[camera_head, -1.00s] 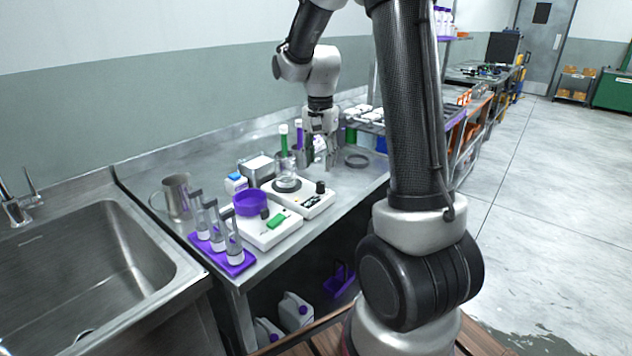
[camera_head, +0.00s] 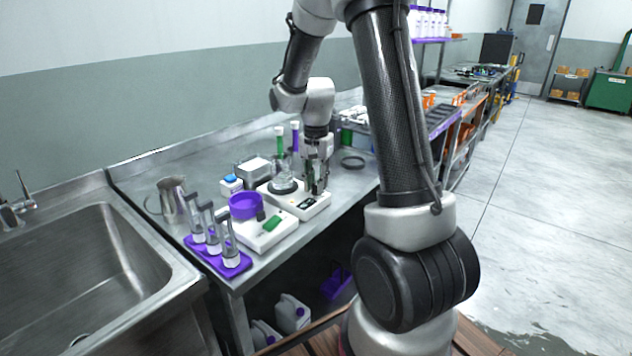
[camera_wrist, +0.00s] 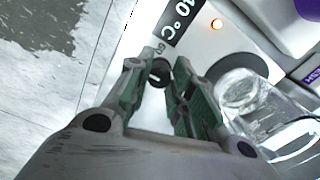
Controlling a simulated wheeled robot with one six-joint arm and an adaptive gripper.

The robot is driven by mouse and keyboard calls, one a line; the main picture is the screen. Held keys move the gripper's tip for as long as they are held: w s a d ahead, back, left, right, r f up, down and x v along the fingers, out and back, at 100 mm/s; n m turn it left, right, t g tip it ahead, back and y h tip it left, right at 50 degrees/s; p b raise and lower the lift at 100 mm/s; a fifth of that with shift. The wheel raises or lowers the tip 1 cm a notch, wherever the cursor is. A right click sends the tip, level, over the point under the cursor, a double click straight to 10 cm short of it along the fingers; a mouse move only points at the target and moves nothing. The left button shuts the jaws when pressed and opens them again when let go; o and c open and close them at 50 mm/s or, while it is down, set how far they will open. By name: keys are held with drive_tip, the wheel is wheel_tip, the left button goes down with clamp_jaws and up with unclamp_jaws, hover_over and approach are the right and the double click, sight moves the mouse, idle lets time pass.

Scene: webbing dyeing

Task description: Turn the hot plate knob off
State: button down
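The hot plate (camera_head: 318,207) is a white unit on the steel bench, with a glass beaker (camera_head: 284,170) on its round plate. In the wrist view the beaker (camera_wrist: 250,95) is at the right. The hot plate's black knob (camera_wrist: 159,73) has a white mark and sits between my fingertips in the wrist view. My gripper (camera_head: 317,187) points down over the hot plate's right end, fingers apart on either side of the knob (camera_wrist: 160,78). I cannot tell whether they touch it.
A white unit (camera_head: 254,238) with a purple dish (camera_head: 245,205) stands left of the hot plate. A purple rack (camera_head: 233,268) with glass tubes, a metal jug (camera_head: 173,200) and a sink (camera_head: 90,265) are farther left. A dark ring (camera_head: 353,161) lies behind right.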

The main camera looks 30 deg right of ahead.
drive_tip(key=shift+n, duration=0.4)
drive_tip(key=n, duration=0.5)
drive_tip(key=shift+n, duration=0.3)
drive_tip(key=n, duration=0.5)
drive_tip(key=shift+d, duration=0.1)
drive_tip(key=shift+n, duration=0.4)
drive_tip(key=c, duration=1.3)
unclamp_jaws()
drive_tip(key=shift+o, duration=0.2)
wheel_tip(320, 180, up, 12)
